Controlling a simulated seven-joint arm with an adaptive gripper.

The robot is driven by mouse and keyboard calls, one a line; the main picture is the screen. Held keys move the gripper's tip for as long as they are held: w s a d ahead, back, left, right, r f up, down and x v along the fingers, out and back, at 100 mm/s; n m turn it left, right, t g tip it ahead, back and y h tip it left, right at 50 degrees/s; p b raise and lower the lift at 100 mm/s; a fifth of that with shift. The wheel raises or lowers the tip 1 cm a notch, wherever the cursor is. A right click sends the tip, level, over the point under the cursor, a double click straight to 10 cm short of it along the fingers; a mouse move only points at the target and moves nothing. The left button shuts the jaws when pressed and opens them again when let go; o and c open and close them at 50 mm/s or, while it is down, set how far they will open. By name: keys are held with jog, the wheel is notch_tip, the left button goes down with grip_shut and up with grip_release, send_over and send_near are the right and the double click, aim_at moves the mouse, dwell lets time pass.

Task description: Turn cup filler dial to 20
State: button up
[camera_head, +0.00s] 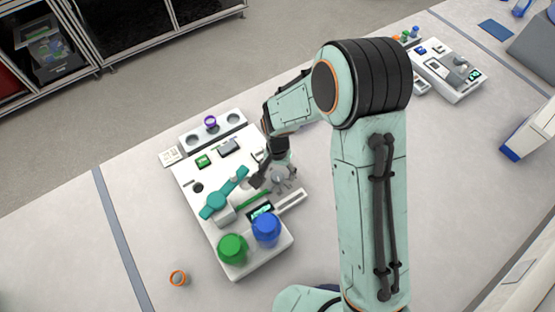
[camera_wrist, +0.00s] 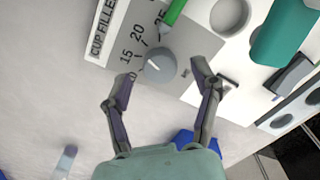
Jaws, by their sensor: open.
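The grey round cup filler dial (camera_wrist: 160,66) shows in the wrist view on a grey plate (camera_wrist: 128,42) marked "CUP FILLE…", with numbers including 15, 20 and 25 around it. A light pointer mark shows on the dial's left side, but I cannot tell its exact reading. My gripper (camera_wrist: 163,72) is open, with one finger to the left and one to the right of the dial, and gaps show between them and the knob. In the head view my gripper (camera_head: 272,178) is low over the right side of the white station (camera_head: 205,172), and partly hides the dial area.
A green pen-like piece (camera_head: 253,200) and a teal lever (camera_head: 225,193) lie close by on the station. A green jar (camera_head: 232,249) and a blue jar (camera_head: 266,229) stand at its near end. An orange-rimmed cup (camera_head: 178,278) is on the table; bare table lies left.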

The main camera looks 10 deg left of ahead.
notch_tip(320, 180, up, 11)
jog(key=shift+f, duration=0.2)
jog(key=shift+d, duration=0.1)
dwell(0.4)
notch_tip(320, 180, up, 4)
jog(key=m+t, duration=0.1)
send_over(278, 176)
jog(key=w+d, duration=0.2)
jog(key=d, duration=0.1)
notch_tip(278, 176, up, 4)
jog(key=d+t, duration=0.1)
jog(key=d, duration=0.2)
jog(key=s+d+r+m+t, duration=0.1)
jog(key=s+d+r+m, duration=0.1)
jog(key=s+d+r, duration=0.4)
jog(key=s+d+f+n+g, duration=0.1)
jog(key=s+f+n, duration=0.1)
jog(key=s, duration=0.5)
jog(key=s+d+f+n+g, duration=0.2)
jog(key=s, duration=0.4)
jog(key=shift+s+y, duration=0.4)
